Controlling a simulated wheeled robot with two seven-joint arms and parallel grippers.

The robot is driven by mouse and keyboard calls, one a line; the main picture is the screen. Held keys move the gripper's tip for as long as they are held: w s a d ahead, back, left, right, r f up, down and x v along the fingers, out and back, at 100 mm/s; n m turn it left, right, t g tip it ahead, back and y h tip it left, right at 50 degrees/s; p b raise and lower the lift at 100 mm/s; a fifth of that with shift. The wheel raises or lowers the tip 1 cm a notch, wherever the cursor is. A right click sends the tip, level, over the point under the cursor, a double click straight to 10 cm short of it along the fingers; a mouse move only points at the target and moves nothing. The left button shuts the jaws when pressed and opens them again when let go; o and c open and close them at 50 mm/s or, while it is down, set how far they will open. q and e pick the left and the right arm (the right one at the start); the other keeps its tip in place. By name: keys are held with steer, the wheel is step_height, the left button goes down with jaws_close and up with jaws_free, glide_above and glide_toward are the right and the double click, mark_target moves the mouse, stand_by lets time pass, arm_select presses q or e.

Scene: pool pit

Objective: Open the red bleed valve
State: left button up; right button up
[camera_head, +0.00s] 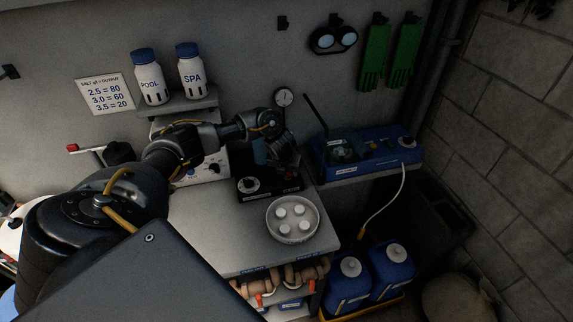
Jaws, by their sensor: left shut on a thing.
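A small red handle (72,148) shows on a light pipe at the far left, beside a dark round fitting. Two more red tap-like parts show at the lower front, a left one (259,300) and a right one (311,287). I cannot tell for sure which is the bleed valve. My right gripper is not in view.
A round dish (293,219) with several white tablets sits on the grey bench (220,242). A blue test unit (362,154) stands on a shelf at the right. POOL (149,80) and SPA (191,76) bottles stand on a wall shelf. Blue jugs (347,286) stand low right.

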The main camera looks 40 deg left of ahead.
arm_select(q)
steer(key=n+p, duration=0.2)
steer(key=n+y, duration=0.1)
steer(key=shift+w+d+r+p, duration=0.15)
steer(key=shift+r+p, duration=0.1)
steer(key=shift+p, duration=0.15)
steer(key=shift+f+n+g+y+p, duration=0.15)
steer(key=shift+n+g+y+p, duration=0.45)
steer(key=shift+n, duration=1.1)
steer(key=o, duration=1)
steer(key=shift+f, duration=0.1)
steer(key=shift+d+r, duration=0.2)
steer(key=shift+r, duration=0.15)
steer(key=shift+v, duration=5)
